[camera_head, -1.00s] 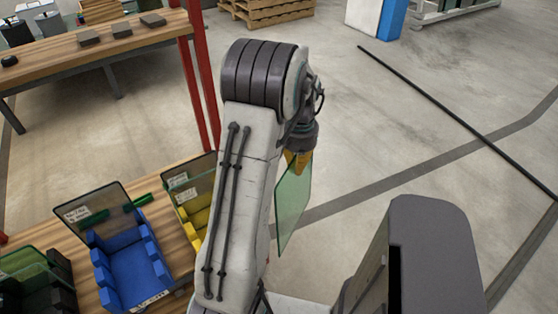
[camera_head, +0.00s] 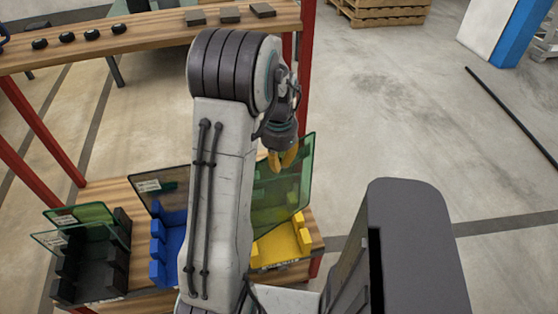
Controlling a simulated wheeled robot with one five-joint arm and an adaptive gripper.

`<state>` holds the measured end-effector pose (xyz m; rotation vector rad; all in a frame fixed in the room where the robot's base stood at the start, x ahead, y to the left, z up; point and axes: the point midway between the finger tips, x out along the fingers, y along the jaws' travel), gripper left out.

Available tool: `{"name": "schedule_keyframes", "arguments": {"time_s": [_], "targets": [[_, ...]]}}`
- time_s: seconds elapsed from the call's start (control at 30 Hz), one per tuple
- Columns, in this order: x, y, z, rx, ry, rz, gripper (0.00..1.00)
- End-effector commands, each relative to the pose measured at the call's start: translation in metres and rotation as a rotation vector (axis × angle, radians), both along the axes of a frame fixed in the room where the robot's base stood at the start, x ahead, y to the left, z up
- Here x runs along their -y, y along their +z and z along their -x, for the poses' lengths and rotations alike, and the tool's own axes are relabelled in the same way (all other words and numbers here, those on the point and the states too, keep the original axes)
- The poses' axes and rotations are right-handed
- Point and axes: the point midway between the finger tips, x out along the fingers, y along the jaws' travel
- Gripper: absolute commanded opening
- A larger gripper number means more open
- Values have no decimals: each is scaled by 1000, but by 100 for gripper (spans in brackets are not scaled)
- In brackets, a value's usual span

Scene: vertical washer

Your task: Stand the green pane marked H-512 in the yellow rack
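My gripper (camera_head: 284,160), with yellow fingers, is shut on the top part of a green see-through pane (camera_head: 278,205), which hangs roughly upright. The yellow rack (camera_head: 283,245) stands on the wooden bench, behind and below the pane in this view. The held pane overlaps the rack and seems to overlap another tinted pane (camera_head: 307,150) standing there; their edges are hard to tell apart. I cannot tell whether the held pane touches the rack. No H-512 marking is readable. My arm hides the rack's left side.
Left of the yellow rack stand a blue rack (camera_head: 168,235) with a tinted, labelled pane (camera_head: 150,190) and a black rack (camera_head: 100,265) with green panes (camera_head: 70,230). A higher wooden table (camera_head: 150,38) with small dark parts and red posts (camera_head: 40,130) stand behind.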

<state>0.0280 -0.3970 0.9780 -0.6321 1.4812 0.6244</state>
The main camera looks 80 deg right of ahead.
Motion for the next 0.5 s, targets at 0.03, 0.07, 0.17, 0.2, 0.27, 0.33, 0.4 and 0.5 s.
{"name": "schedule_keyframes", "arguments": {"time_s": [0.03, 0.07, 0.17, 0.2, 0.27, 0.33, 0.4, 0.5], "targets": [[1, 2, 0, 0, -28, 5, 0], [0, 1, 0, 0, -44, 5, 0], [0, 1, 0, 1, -99, 6, 0], [0, 1, 0, 1, -121, 6, 0], [0, 1, 0, 1, -154, 6, 0], [0, 1, 0, 1, -194, 6, 0], [0, 1, 0, 1, -235, 6, 0], [0, 1, 0, 2, -294, 7, 0]]}}
